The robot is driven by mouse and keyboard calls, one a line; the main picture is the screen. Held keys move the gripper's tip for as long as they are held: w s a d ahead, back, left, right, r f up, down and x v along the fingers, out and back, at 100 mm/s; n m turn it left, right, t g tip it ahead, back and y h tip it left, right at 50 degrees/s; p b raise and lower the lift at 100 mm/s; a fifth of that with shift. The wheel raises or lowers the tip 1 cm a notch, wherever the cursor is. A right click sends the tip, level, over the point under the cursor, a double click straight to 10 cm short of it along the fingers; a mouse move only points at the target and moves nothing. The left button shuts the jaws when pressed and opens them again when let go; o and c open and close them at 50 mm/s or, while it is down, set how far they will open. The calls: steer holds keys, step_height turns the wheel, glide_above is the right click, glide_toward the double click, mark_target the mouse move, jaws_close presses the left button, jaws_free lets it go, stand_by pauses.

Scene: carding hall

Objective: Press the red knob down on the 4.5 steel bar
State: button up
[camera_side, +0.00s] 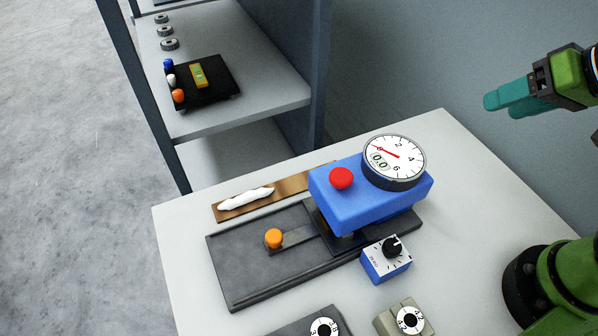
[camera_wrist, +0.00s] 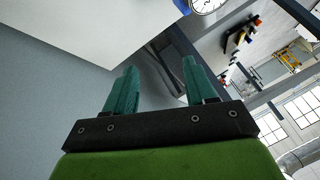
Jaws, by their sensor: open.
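The red knob (camera_side: 341,178) sits on top of a blue gauge body (camera_side: 365,208) in the side view. A round dial (camera_side: 394,160) beside it shows 0.0, and its edge also shows at the top of the wrist view (camera_wrist: 207,5). The body stands over a dark grey base (camera_side: 260,273). A grey strip (camera_side: 300,237) with an orange knob (camera_side: 273,238) runs in under it. I cannot read a 4.5 marking on any bar. My gripper (camera_side: 502,105) is open and empty, up and right of the gauge, apart from it. Its fingers also show in the wrist view (camera_wrist: 160,68).
A blue box (camera_side: 386,263) with a black dial knob stands before the gauge. Two numbered discs (camera_side: 323,328) (camera_side: 410,320) are at the front edge. White fibre (camera_side: 246,198) lies on a brown strip. A shelf (camera_side: 240,110) stands behind. The table's right side (camera_side: 480,190) is clear.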

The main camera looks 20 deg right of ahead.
steer(key=shift+a, duration=0.1)
steer(key=shift+c, duration=1.1)
steer(key=shift+n+g+y, duration=0.5)
steer(key=shift+n+g, duration=0.2)
steer(key=shift+n, duration=0.2)
steer(key=a, duration=0.1)
steer(key=w+a, duration=0.2)
steer(key=a, duration=0.1)
steer(key=shift+f, duration=0.2)
steer(key=c, duration=0.7)
steer(key=w+a+m+g, duration=0.1)
steer(key=a, duration=0.2)
steer(key=w+a+r+g, duration=0.1)
steer(key=a, duration=0.3)
steer(key=w+a+r+m+g, duration=0.1)
steer(key=w+a, duration=0.1)
steer(key=a, duration=0.1)
steer(key=shift+a+r+m, duration=0.15)
steer(key=shift+a+m, duration=0.1)
steer(key=shift+m, duration=0.05)
jaws_close()
steer(key=a+r+m+g+h, duration=0.2)
steer(key=a+m, duration=0.6)
steer(key=m, duration=0.5)
step_height(320, 180, up, 2)
steer(key=shift+w+a+r+g, duration=0.1)
steer(key=shift+w+a+g, duration=0.2)
steer(key=shift+a+g, duration=0.15)
